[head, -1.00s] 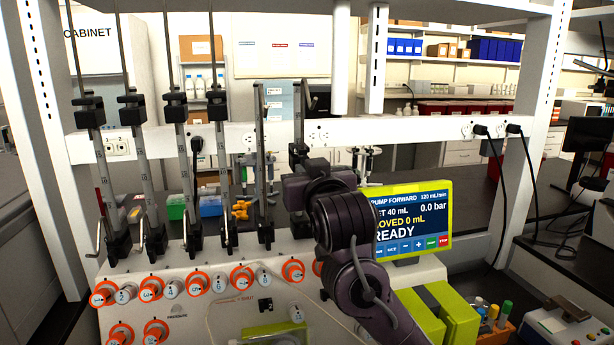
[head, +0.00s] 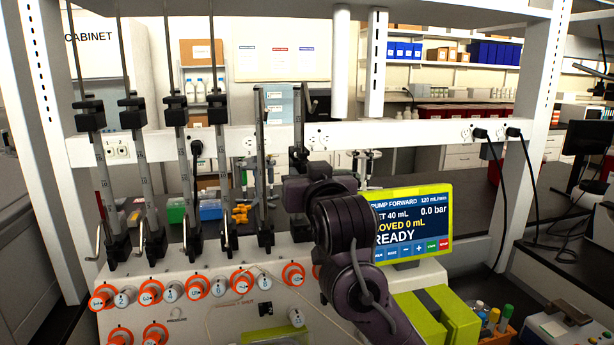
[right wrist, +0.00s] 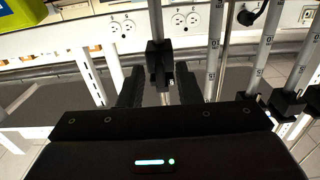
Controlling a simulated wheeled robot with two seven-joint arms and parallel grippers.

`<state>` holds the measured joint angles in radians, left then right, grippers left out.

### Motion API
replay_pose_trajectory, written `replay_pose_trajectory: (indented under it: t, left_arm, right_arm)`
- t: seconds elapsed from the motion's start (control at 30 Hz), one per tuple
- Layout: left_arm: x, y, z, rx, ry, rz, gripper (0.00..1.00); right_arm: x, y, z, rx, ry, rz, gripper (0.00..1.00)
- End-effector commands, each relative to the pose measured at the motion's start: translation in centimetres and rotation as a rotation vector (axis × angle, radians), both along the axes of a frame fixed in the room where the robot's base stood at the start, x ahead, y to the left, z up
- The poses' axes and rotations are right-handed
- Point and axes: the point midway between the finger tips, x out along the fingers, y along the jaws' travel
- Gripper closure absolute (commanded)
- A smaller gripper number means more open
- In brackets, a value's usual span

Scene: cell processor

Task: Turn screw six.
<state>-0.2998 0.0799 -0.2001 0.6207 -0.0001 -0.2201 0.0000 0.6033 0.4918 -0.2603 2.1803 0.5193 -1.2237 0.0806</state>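A row of upright metal rods with black clamp blocks stands behind the white panel in the head view. The rod farthest right (head: 299,115) carries a black block (head: 298,155) just above my right wrist. My right gripper (right wrist: 160,72) is open in the right wrist view. My left gripper is not in view.
The white panel (head: 200,322) has several orange-ringed and grey numbered knobs. A yellow-green-framed screen (head: 418,222) reading READY stands right of my arm. Neighbouring rods (right wrist: 213,50) stand close to the right in the right wrist view. A white rail (head: 400,130) with sockets runs behind.

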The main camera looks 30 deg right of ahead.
Motion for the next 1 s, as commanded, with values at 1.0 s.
replay_pose_trajectory:
  t: [1.0]
  left_arm:
    - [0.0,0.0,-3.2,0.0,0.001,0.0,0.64]
  right_arm:
    - [-7.6,2.0,0.0,0.0,0.001,0.0,0.69]
